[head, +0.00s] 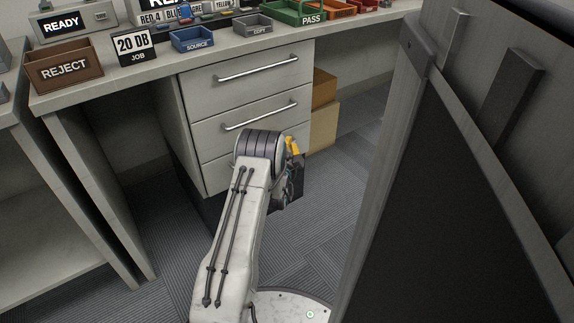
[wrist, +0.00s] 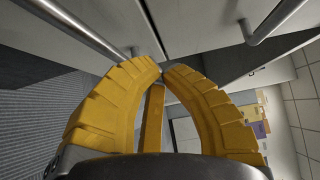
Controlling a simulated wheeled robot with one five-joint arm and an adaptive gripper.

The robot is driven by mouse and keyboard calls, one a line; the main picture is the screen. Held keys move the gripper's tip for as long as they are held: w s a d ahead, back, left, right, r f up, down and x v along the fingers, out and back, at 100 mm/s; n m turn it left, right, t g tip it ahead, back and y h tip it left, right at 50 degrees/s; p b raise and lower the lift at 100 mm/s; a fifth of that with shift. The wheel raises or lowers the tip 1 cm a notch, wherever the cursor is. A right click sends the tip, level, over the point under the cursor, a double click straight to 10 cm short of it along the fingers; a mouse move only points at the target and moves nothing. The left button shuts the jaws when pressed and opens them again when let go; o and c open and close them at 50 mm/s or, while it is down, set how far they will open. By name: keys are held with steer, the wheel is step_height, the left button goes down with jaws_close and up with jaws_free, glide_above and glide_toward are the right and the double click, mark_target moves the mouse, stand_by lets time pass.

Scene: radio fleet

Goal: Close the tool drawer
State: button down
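The drawer unit under the desk has a top drawer (head: 275,87) and a middle drawer (head: 215,110), each with a silver bar handle, and a lower drawer (head: 219,172) partly hidden by my arm. None carries a label I can read. The fronts look about flush; a small gap cannot be ruled out. My gripper (wrist: 162,66) has yellow fingers curved together, tips almost touching, with nothing held. It is close to the drawer fronts. In the head view only a bit of yellow shows beside my wrist. Two bar handles appear beyond the fingers in the wrist view.
Cardboard boxes (head: 323,122) stand right of the drawers. A large grey panel (head: 378,190) closes the right side. Carpet is clear between.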

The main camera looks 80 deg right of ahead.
steer(key=a+p, duration=0.3)
steer(key=a, duration=0.6)
steer(key=shift+w, duration=0.35)
